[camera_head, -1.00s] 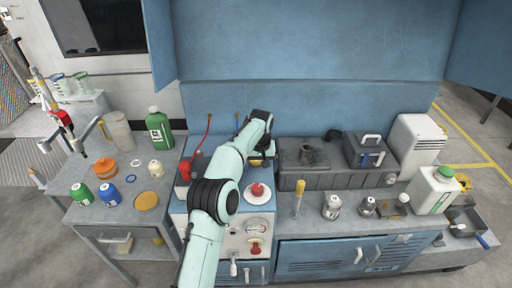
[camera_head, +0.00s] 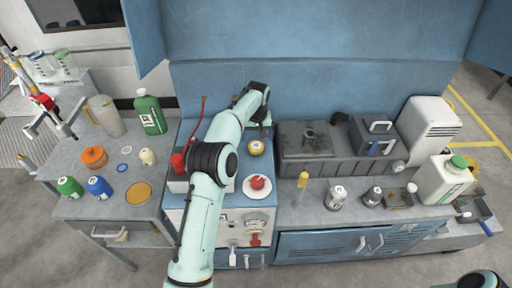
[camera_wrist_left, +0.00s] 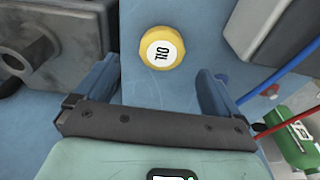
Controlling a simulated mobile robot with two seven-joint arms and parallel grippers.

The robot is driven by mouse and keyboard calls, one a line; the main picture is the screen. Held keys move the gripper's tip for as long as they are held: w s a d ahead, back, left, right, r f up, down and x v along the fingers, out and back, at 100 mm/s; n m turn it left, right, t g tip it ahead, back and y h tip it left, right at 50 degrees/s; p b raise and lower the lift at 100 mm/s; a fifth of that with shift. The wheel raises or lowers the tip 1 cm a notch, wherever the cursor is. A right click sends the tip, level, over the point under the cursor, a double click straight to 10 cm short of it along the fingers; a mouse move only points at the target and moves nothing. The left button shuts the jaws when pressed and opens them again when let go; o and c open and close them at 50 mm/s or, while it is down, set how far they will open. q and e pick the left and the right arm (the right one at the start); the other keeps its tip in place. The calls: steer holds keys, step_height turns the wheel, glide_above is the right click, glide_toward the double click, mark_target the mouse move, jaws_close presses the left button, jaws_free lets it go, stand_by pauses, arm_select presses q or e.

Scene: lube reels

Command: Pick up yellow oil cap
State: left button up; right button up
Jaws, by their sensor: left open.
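The yellow oil cap (camera_head: 256,147) is a round yellow lid with a white "OIL" label. It lies on the blue bench top, behind the white plate with the red knob. In the left wrist view the oil cap (camera_wrist_left: 161,47) shows whole, ahead of and between the two fingers. My left gripper (camera_head: 262,122) is open and empty, just behind the cap in the head view. The left wrist view shows its spread fingers (camera_wrist_left: 157,72) apart from the cap. Only a piece of my right arm shows at the bottom right; its gripper is out of view.
A red hose (camera_head: 199,122) stands left of my arm. A dark grey tank (camera_head: 310,168) is close on the cap's right. The blue cabinet wall (camera_head: 310,95) rises behind. Green (camera_head: 151,114) and white (camera_head: 443,180) containers stand at either side.

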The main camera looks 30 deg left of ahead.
mark_target(256, 145)
arm_select(q)
steer(key=shift+w+a+f, duration=0.1)
steer(key=shift+a+f, duration=0.05)
steer(key=shift+f, duration=1.35)
steer(key=shift+w+a+f, duration=0.1)
steer(key=shift+f, duration=1.35)
steer(key=c, duration=1.1)
